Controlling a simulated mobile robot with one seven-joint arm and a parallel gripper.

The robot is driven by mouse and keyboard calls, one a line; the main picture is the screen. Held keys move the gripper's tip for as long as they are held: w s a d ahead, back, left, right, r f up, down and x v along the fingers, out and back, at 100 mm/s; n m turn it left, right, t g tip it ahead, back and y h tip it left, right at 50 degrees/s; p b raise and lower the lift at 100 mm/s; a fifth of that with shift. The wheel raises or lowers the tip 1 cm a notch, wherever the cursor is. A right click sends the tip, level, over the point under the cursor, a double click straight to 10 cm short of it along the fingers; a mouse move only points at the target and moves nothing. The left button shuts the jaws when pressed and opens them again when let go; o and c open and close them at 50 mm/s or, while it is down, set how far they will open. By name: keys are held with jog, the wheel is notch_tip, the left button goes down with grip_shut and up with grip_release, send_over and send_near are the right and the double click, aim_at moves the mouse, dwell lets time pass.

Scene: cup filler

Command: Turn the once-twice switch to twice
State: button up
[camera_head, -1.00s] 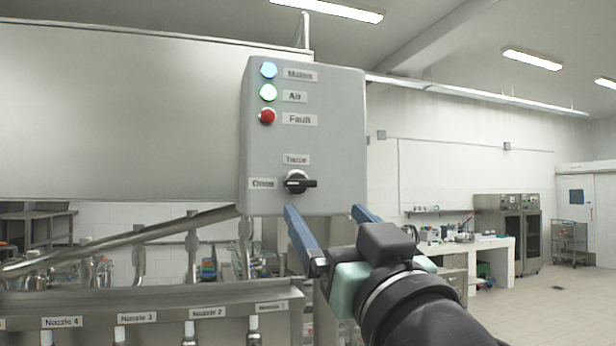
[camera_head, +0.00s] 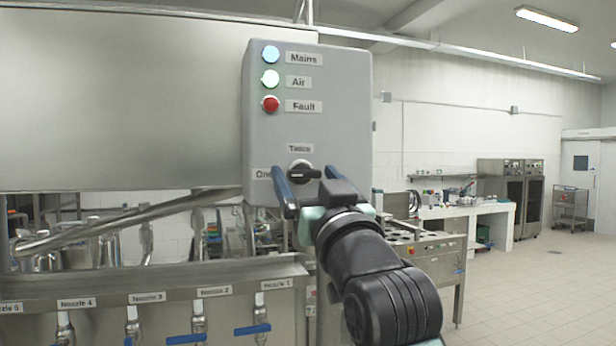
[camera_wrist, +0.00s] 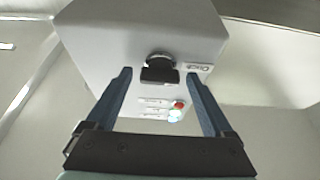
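The once-twice switch (camera_head: 302,172) is a black rotary knob low on the grey control box (camera_head: 345,100). Its pointer lies horizontally. The "Once" label is left of the knob, partly hidden by a finger, and the "Twice" label (camera_head: 300,148) is above it. My gripper (camera_head: 306,174) is open, its two blue fingers on either side of the knob in the head view. In the wrist view the knob (camera_wrist: 159,70) sits beyond and between the spread fingertips (camera_wrist: 163,72). I see no clear contact between fingers and knob.
A nozzle row with blue handles (camera_head: 253,329) is lower left. A steel machine (camera_head: 430,255) stands right, with open floor beyond.

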jog(key=c, duration=1.2)
jog(key=shift+c, duration=0.2)
jog(key=shift+a+m, duration=0.1)
jog(key=shift+m, duration=0.3)
jog(key=m+h+p, duration=0.2)
jog(key=m+h, duration=0.1)
jog(key=m, duration=0.2)
jog(key=shift+a+r, duration=0.1)
jog(key=shift+a, duration=0.05)
jog(key=m+h+p, duration=0.1)
jog(key=m, duration=0.2)
jog(key=m+h+p, duration=0.1)
jog(key=m+p, duration=0.1)
jog(key=m, duration=0.1)
jog(key=shift+h, duration=0.4)
jog(key=m+h, duration=0.1)
jog(key=m, duration=0.2)
jog(key=m+g+h+p, duration=0.1)
jog(key=m, duration=0.1)
jog(key=shift+r+m+g+p, duration=0.15)
jog(key=shift+m+g+p, duration=0.15)
jog(key=shift+m, duration=0.1)
jog(key=m+g+p, duration=0.1)
jog(key=m, duration=0.3)
jog(key=shift+m+g, duration=0.3)
jog(key=shift+g, duration=0.1)
